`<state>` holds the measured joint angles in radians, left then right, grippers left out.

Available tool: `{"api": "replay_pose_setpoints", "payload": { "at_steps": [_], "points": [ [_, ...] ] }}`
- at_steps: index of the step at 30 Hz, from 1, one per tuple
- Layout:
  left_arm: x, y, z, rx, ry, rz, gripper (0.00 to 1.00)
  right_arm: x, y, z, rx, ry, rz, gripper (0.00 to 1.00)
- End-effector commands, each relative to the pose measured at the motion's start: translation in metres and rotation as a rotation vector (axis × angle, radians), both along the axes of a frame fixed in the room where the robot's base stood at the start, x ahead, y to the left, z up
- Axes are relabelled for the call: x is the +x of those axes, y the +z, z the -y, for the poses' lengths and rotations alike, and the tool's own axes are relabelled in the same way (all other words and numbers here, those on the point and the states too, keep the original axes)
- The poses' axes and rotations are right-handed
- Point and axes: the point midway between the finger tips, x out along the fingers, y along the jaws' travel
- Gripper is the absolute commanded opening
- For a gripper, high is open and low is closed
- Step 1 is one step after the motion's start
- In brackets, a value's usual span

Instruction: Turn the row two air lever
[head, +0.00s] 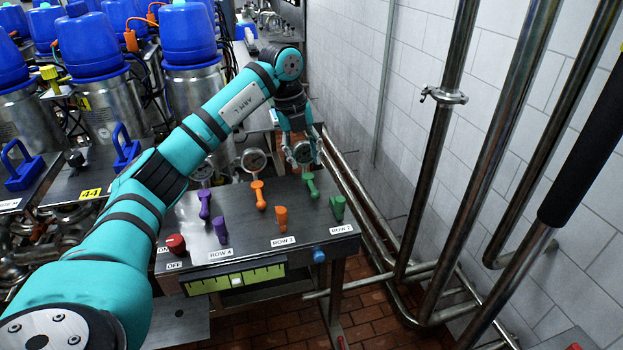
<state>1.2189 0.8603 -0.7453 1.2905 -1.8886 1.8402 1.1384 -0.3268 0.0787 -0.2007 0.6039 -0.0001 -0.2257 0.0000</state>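The control panel (190,240) carries pairs of purple, orange and green levers above small ROW labels. The label under the green pair, which seems to read ROW 2 (342,229), is small. The rear green lever (311,186) and the front green lever (338,208) stand at the panel's right end. I cannot tell which is the air lever. My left gripper (303,155) points down just above and behind the rear green lever, apart from it as far as I can see. Its fingers look spread and empty, with a gauge behind them. My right gripper is not in view.
Orange levers (258,195) and purple levers (220,231) stand left of the green pair, with a red knob (176,244) at the far left. Gauges (253,160) line the panel's back. Steel pipes (440,130) and a tiled wall stand close on the right.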

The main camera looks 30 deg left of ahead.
Motion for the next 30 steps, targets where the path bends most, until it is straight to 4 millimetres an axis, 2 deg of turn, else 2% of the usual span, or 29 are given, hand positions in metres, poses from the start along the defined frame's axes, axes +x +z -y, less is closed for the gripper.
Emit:
{"api": "replay_pose_setpoints", "payload": {
  "at_steps": [4,8,11,15,21,25,30],
  "points": [
    [0.004,-0.031,0.004,0.0,-0.002,-0.005,0.36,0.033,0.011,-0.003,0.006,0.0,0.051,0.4],
    [0.007,-0.054,0.008,-0.001,-0.003,-0.002,0.36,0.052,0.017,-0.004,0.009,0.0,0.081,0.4],
    [0.01,-0.067,0.01,-0.001,-0.001,-0.001,0.36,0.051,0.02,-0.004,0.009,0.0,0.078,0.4],
    [0.012,-0.078,0.011,-0.001,-0.001,0.0,0.36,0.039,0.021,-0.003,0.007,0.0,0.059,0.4],
    [0.012,-0.082,0.011,-0.001,-0.001,0.001,0.36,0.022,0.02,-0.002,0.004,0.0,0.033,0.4],
    [0.012,-0.082,0.011,0.0,-0.002,0.001,0.36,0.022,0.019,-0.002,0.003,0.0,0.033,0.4],
    [0.012,-0.082,0.011,0.0,-0.002,0.001,0.14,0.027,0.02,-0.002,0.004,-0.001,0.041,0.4]
  ]
}}
